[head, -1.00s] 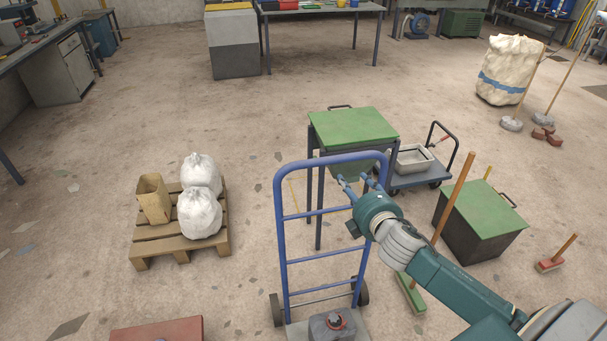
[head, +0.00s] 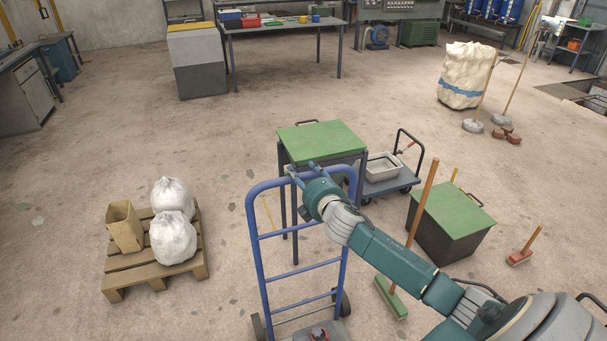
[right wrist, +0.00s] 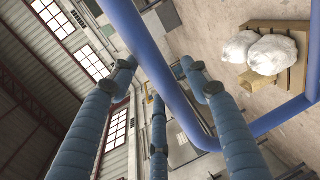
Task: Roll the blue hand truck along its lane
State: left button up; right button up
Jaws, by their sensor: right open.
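The blue hand truck (head: 257,235) stands upright at the lower middle of the head view, its wheels and base partly cut off by the bottom edge. My right gripper (head: 302,168) is open at its top bar, with the fingers over the middle of the bar. In the right wrist view, the blue bar (right wrist: 152,60) passes between the spread fingers of the right gripper (right wrist: 157,78). I cannot tell whether they touch it. My left gripper is out of view. No lane marking is clear to me.
A pallet (head: 117,281) with white sacks (head: 172,237) stands left. A green-topped table (head: 322,141), a platform cart (head: 392,184), a green-lidded bin (head: 452,210) and a green broom (head: 391,298) are close behind and right. The floor toward the back left is clear.

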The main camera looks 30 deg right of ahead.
grip_shut()
jog(key=shift+w, duration=0.15)
